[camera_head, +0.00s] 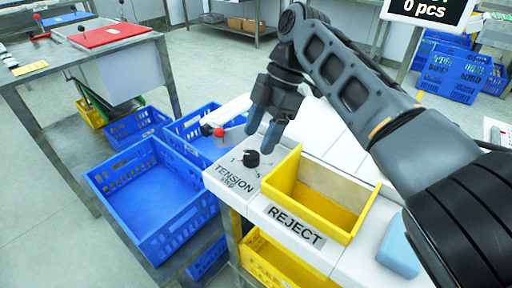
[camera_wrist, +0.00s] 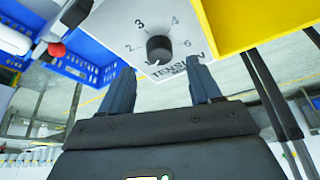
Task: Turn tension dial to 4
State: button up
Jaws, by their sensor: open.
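The black tension dial (camera_head: 251,158) sits on a white panel (camera_head: 222,172) marked TENSION, left of the yellow reject bin. In the wrist view the dial (camera_wrist: 159,49) shows numbers around it, with 2 and 3 on its left and 4 and 5 on its right. I cannot tell surely which number its pointer faces. My gripper (camera_head: 263,134) hangs above and slightly beyond the dial, with its blue-grey fingers apart. In the wrist view my gripper (camera_wrist: 160,72) is open and empty, and the dial appears beyond the tips, roughly centred between them, not gripped.
The yellow reject bin (camera_head: 284,180) stands close to the right of the dial. A red knob (camera_head: 218,132) and a rounded white part stick out behind the panel. Blue crates (camera_head: 150,195) stand on the floor to the left. A light-blue block (camera_head: 398,246) lies right of the bin.

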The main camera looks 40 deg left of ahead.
aim_at(252, 155)
jog(key=shift+x, duration=2.2)
jog(key=c, duration=1)
